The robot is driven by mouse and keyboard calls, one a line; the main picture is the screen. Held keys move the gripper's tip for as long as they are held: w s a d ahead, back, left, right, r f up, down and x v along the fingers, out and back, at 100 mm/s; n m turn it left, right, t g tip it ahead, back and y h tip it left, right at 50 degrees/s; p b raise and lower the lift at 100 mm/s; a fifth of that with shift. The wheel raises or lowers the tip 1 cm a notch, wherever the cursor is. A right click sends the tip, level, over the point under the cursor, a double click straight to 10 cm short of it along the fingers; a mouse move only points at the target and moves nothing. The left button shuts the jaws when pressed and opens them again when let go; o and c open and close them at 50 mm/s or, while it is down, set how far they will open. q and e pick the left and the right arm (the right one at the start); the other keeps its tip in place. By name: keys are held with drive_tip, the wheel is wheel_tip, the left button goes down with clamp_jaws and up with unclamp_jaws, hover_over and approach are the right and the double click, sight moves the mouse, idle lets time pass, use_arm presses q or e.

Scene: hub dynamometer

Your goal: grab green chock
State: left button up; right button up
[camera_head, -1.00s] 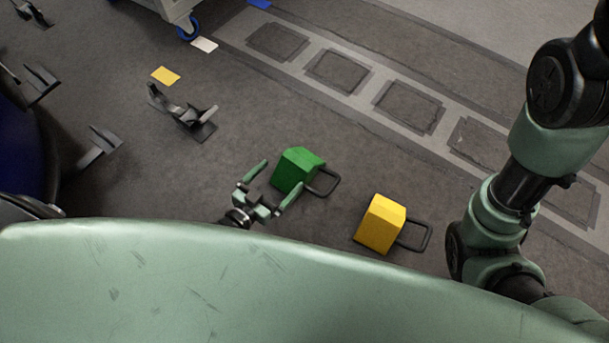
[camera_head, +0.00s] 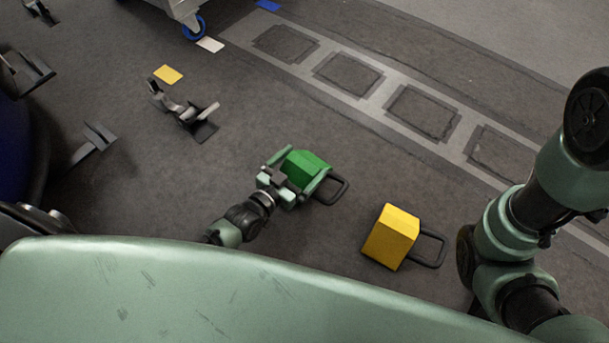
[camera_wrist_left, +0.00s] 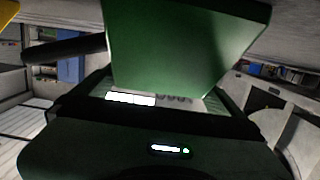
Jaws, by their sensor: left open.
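The green chock (camera_head: 305,166) lies on the dark floor in the middle of the head view, with a dark loop handle at its right. My left gripper (camera_head: 302,172) is open, with one finger along each side of the chock. Whether the fingers touch it I cannot tell. In the left wrist view the green chock (camera_wrist_left: 185,45) fills the upper middle, close in front of the gripper. The fingertips are hidden there. My right arm shows at the right of the head view, but its gripper is out of frame.
A yellow chock (camera_head: 391,236) with a dark handle lies to the right. A grey metal bracket (camera_head: 187,112) stands on the floor at upper left. A wheeled cart (camera_head: 181,12) is at the top. Floor between the green chock and the taped squares (camera_head: 348,73) is clear.

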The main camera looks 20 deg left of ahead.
use_arm(q)
drive_tip(key=c, duration=1.7)
drive_tip(key=shift+w+r, duration=0.1)
drive_tip(key=shift+r, duration=0.15)
drive_tip(key=shift+c, duration=0.4)
drive_tip(key=shift+r, duration=0.1)
